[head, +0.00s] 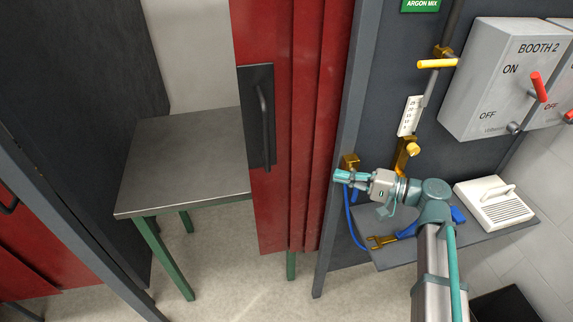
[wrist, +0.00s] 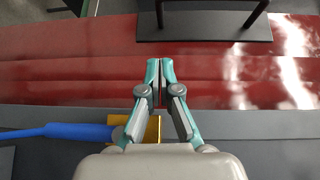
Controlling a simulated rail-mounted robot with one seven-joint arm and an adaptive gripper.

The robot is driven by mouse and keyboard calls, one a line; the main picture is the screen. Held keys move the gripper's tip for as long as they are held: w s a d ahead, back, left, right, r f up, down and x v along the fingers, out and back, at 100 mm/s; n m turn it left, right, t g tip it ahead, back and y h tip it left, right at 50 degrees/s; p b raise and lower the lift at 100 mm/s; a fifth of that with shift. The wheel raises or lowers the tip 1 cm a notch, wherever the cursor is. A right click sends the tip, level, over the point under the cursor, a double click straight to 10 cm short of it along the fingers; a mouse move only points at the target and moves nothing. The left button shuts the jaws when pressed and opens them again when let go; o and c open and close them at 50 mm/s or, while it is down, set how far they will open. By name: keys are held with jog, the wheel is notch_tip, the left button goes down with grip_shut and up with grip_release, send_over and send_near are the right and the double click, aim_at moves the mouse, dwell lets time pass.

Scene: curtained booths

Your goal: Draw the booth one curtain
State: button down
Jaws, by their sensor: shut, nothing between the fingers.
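A red curtain (head: 273,205) hangs bunched in folds at the right side of a booth opening; the left part of the opening is uncovered. Its black handle (head: 264,118) sits on a dark plate near its left edge. No booth one label is readable. My gripper (head: 338,176) is shut and empty, in front of the grey post to the right of the curtain, apart from the handle. In the wrist view, my closed fingertips (wrist: 160,62) overlap the red curtain (wrist: 90,65), with the handle plate (wrist: 205,28) beyond them; I cannot tell if they touch the curtain.
A metal table (head: 180,150) with green legs stands in the opening. Another red curtain (head: 40,255) is at far left. Near my arm are a brass fitting (head: 349,161), a blue hose (head: 350,215), a shelf (head: 395,255) and a grey BOOTH 2 switch box (head: 500,80).

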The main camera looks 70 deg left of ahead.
jog(key=s+a+r+p, duration=0.2)
jog(key=s+a+p, duration=0.1)
jog(key=s, duration=0.3)
jog(key=s+a+r+p, duration=0.2)
jog(key=s+a+p, duration=0.1)
jog(key=s+a, duration=0.2)
jog(key=shift+s+a+g, duration=0.3)
jog(key=shift+s+g, duration=0.1)
jog(key=shift+s, duration=0.7)
